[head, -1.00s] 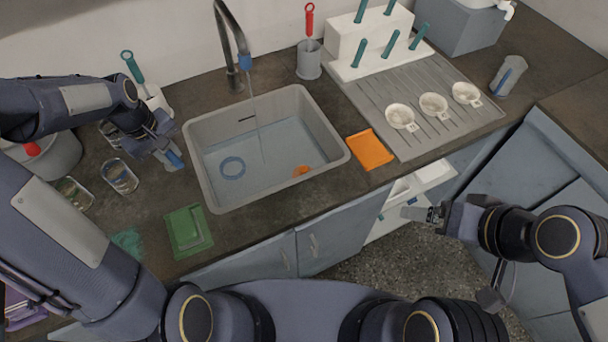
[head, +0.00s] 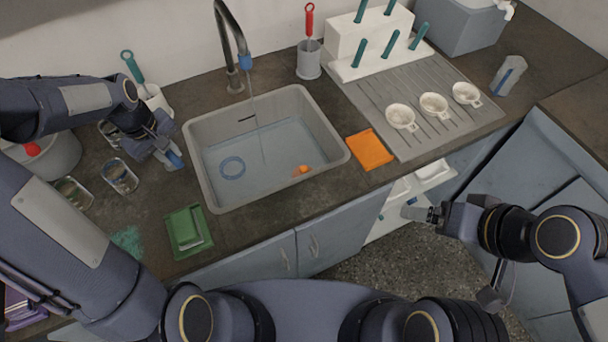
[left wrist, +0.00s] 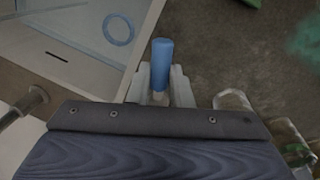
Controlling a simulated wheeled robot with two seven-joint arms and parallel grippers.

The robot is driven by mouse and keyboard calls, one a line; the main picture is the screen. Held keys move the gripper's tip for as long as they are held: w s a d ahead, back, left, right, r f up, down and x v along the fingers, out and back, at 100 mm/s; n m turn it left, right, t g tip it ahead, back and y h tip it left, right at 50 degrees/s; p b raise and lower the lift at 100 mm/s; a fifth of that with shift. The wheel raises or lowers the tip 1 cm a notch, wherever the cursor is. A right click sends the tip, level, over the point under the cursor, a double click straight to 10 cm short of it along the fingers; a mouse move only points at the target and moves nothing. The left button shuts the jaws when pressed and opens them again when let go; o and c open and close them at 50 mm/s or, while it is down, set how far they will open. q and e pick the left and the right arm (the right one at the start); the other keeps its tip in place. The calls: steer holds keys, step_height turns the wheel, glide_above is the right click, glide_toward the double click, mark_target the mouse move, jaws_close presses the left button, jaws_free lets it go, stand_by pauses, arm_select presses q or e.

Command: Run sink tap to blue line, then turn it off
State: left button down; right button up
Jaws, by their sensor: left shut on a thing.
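The grey tap (head: 228,25) arches over the sink (head: 196,165), with a blue collar near its spout. A thin stream of water (head: 257,115) falls from it into the basin, which holds bluish water. A blue ring (head: 232,168) and a small orange thing (head: 302,170) are in the basin. I cannot make out a blue line on its walls. My left gripper (head: 168,154) is left of the sink, shut on a blue cylinder (left wrist: 162,62); the ring also shows in the left wrist view (left wrist: 118,29). My right gripper (head: 422,214) is off the counter's front; its jaws are unclear.
Glass jars (head: 119,176) stand left of the sink near my left arm. A green tray (head: 187,232) and an orange cloth (head: 370,149) lie near the counter's front. A ribbed drainboard (head: 440,135) with white cups is at the right.

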arm_select(q)
steer(key=shift+w+a+r, duration=0.1)
stand_by(0.3)
steer(key=shift+s+a+m, duration=0.25)
steer(key=shift+a+m, duration=0.15)
steer(key=shift+m, duration=0.7)
steer(key=shift+s+a+m, duration=0.25)
steer(key=shift+a+m, duration=0.15)
steer(key=shift+m, duration=0.7)
steer(key=c, duration=1.2)
jaws_free()
steer(key=shift+s+g, duration=0.1)
steer(key=shift+g, duration=0.2)
steer(key=shift+c, duration=0.2)
step_height(320, 180, up, 8)
steer(key=a, duration=0.1)
steer(key=shift+s+f, duration=0.2)
steer(key=shift+s, duration=0.1)
